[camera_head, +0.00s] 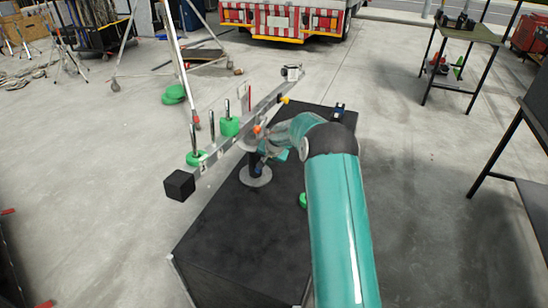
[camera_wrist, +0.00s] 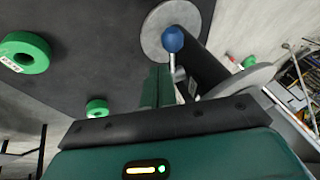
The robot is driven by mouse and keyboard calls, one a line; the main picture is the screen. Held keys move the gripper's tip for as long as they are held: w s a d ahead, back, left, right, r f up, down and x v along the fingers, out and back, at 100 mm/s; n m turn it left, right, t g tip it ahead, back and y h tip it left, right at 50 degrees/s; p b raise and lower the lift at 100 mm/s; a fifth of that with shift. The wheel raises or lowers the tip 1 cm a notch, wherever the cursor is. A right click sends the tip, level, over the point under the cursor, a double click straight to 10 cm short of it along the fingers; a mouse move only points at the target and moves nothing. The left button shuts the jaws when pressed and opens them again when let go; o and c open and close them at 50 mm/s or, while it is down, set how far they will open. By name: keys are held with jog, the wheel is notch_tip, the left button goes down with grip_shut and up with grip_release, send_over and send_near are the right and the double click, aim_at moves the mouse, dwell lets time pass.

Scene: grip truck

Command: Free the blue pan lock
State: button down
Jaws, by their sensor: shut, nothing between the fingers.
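The blue pan lock is a blue ball knob (camera_wrist: 172,39) on a short silver stem, upper middle in the wrist view. It also shows as a small blue spot (camera_head: 259,168) in the head view, by the pedestal under the beam. My gripper (camera_wrist: 159,68) is shut and empty, its teal fingers pressed together. The fingertips are just below and left of the knob in the wrist view; whether they touch its stem I cannot tell. In the head view my gripper (camera_head: 267,157) is beside the pedestal, partly hidden by my arm.
The grey beam (camera_head: 218,153) carries green weights (camera_head: 229,127) and a black block (camera_head: 179,185). The pedestal's round grey base (camera_head: 256,176) stands on a black platform (camera_head: 240,245). Loose green weights lie on the platform (camera_wrist: 25,52). Tables stand right; a truck (camera_head: 285,18) is behind.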

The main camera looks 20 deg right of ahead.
jog(key=shift+w+a+f, duration=0.55)
jog(key=shift+w+f, duration=0.05)
